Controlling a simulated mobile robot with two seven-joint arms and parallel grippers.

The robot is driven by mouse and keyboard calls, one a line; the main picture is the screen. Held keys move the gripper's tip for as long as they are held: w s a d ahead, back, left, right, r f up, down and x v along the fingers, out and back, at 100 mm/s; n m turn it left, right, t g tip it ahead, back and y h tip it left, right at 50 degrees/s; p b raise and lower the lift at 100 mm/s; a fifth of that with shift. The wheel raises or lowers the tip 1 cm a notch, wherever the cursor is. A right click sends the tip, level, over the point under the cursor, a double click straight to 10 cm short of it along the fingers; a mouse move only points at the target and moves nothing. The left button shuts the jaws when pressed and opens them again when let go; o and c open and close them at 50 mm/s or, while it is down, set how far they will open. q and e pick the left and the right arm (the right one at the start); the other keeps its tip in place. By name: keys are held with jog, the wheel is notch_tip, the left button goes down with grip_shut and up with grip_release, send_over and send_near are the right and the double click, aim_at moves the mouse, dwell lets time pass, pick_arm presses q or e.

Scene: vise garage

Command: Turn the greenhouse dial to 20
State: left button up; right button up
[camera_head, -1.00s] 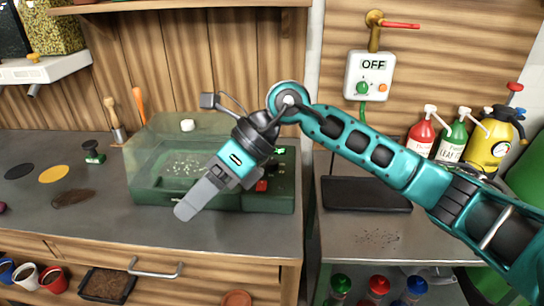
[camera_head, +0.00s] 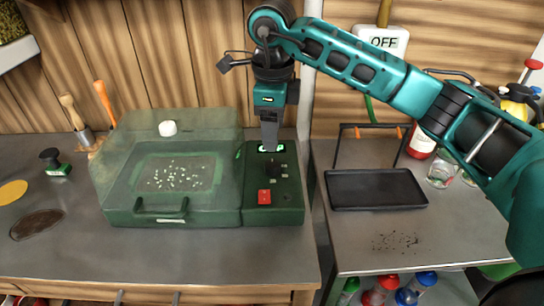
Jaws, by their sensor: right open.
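The greenhouse (camera_head: 220,213) is a green box with a clear lid, standing on the left workbench. Pale seeds or specks show through the lid. Its control panel (camera_head: 291,212) is at the right end, with a red switch (camera_head: 264,196) at the front and a small lit green display toward the back, partly behind my gripper. Small dark controls lie between them; I cannot tell the dial or its reading clearly. My right gripper (camera_head: 270,148) points down over the back of the panel, open with nothing seen in it. I cannot tell whether it touches. My left gripper is out of view.
A black tray (camera_head: 376,203) lies on the right metal table, with a wire-like frame behind it. A white OFF box (camera_head: 384,41) hangs on the wall. Bottles and a glass (camera_head: 441,172) stand at right. Brushes (camera_head: 106,103) stand behind the greenhouse's left end.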

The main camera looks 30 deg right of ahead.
aim_at(273, 164)
jog(key=f, duration=0.8)
jog(key=shift+w+d, duration=0.15)
jog(key=shift+w, duration=0.1)
jog(key=shift+f, duration=0.3)
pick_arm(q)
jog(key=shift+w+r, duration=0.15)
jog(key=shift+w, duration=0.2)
pick_arm(e)
jog(key=shift+f, duration=0.25)
jog(key=shift+c, duration=0.3)
jog(key=c, duration=1)
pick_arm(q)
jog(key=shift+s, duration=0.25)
pick_arm(e)
jog(key=shift+o, duration=0.2)
